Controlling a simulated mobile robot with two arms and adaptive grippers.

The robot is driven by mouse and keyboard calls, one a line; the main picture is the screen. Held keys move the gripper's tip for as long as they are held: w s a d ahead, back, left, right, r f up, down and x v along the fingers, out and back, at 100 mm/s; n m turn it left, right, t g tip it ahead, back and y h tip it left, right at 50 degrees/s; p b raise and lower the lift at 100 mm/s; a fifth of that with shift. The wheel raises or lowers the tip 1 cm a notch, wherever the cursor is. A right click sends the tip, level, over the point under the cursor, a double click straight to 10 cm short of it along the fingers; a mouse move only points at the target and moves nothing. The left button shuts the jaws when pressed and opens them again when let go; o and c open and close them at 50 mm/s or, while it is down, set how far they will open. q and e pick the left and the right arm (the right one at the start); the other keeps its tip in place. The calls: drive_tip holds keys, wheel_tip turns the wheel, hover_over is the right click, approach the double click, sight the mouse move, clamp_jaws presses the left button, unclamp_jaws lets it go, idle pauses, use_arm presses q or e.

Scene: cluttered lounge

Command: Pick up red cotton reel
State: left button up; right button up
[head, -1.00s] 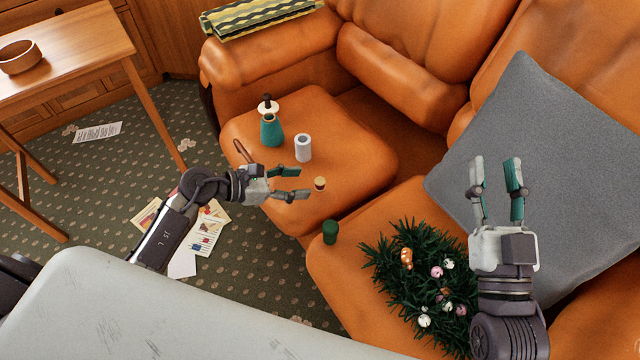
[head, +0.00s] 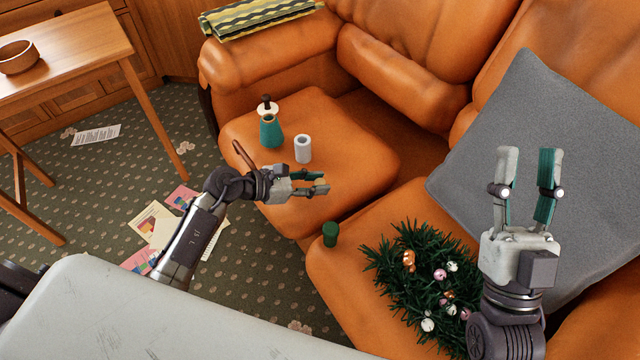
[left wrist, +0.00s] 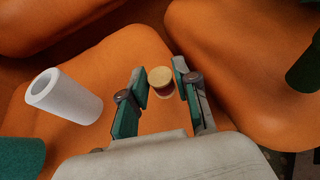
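The red cotton reel (left wrist: 160,84), with a pale tan top and a reddish band, stands on the orange sofa seat in the left wrist view. It is between the fingertips of my left gripper (left wrist: 160,80), with a visible gap at the right finger; contact on the left is unclear. My right gripper (head: 528,160) is open and empty, pointing up in front of the grey cushion.
A white cylinder (head: 303,149) and a teal bottle (head: 271,132) stand behind the left gripper. A green reel (head: 330,234) and a wreath with baubles (head: 405,285) lie on the nearer seat. The grey cushion (head: 500,125) leans at the right.

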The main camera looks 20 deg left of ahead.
use_arm(q)
drive_tip(key=shift+c, duration=1.4)
drive_tip(key=shift+r, duration=0.15)
